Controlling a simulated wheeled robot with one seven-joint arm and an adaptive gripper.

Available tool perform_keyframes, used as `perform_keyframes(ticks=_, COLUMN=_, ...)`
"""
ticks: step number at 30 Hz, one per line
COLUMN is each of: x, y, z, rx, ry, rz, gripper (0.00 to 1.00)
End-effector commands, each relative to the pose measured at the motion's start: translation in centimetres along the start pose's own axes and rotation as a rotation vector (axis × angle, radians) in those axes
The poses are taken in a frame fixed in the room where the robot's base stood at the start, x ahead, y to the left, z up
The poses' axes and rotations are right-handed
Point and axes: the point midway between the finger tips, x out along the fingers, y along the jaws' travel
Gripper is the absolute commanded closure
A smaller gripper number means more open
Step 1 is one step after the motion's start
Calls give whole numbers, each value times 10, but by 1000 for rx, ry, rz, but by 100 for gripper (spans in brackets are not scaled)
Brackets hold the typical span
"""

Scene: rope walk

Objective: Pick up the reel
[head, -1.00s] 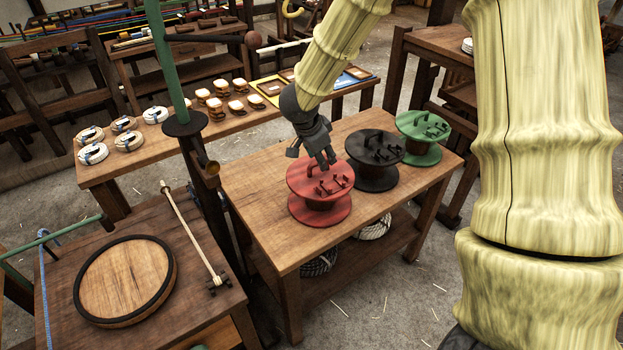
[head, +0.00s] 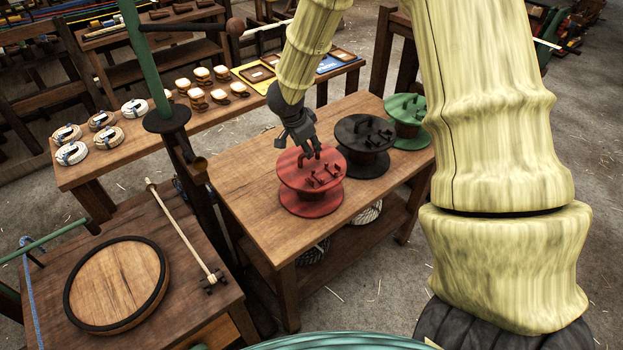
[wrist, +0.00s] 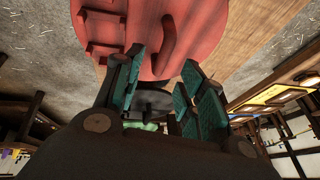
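A red reel (head: 308,201) stands upright on the wooden table, with small red hooks and pegs on its top disc. A black reel (head: 364,158) and a green reel (head: 405,112) stand in a row behind it to the right. My gripper (head: 312,154) is just above the far part of the red reel's top, pointing down. In the wrist view, my gripper (wrist: 162,82) has its teal-padded fingers apart. The red reel's disc (wrist: 205,22) fills the top, with a curved red peg near the gap between the fingers. I cannot tell whether the fingers touch it.
The table (head: 252,220) has bare wood left of the red reel, and rope coils lie on its lower shelf. A dark post (head: 182,150) stands left of it. A low table (head: 118,270) with a round wooden lid is at front left. A bench behind holds several rope coils and small blocks.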

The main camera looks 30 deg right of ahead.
Motion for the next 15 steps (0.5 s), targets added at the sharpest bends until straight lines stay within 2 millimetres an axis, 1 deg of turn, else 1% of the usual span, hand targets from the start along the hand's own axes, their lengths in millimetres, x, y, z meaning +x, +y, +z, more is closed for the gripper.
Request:
perform_keyframes(ticks=9, x=33, y=-1, z=2, rx=-2, ry=1, rz=3, gripper=60)
perform_keyframes(ticks=15, x=47, y=-2, z=2, rx=-2, ry=0, rz=1, gripper=60)
